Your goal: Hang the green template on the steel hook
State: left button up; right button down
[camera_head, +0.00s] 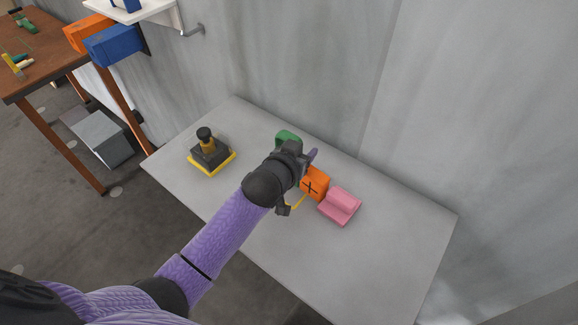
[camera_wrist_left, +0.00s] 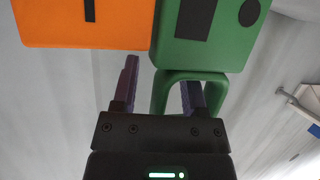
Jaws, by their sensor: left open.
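The green template (camera_head: 288,137) is on the grey table, partly hidden behind my left gripper (camera_head: 304,160). In the left wrist view the green template (camera_wrist_left: 200,60) has dark markings and a looped handle. My left gripper (camera_wrist_left: 160,80) is open at this handle. One finger shows within the loop's opening and the other outside it, with one bar of the loop between them. I cannot tell whether they touch it. The steel hook (camera_head: 195,31) sticks out of the wall at upper left, empty; it also shows in the left wrist view (camera_wrist_left: 286,95).
An orange block (camera_head: 314,183) is close beside the gripper, with a pink block (camera_head: 340,206) to its right. A black and yellow device (camera_head: 209,153) stands at the table's left. Blue (camera_head: 115,45) and orange bins hang under a white shelf. The table's front right is clear.

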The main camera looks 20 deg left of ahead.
pick_arm(q)
jog(key=shift+w+f, duration=0.1)
jog(key=shift+w, duration=0.1)
jog(key=shift+s, duration=0.1)
jog(key=shift+c, duration=0.5)
grip_shut()
notch_tip(320, 180, up, 10)
jog(key=p, duration=0.3)
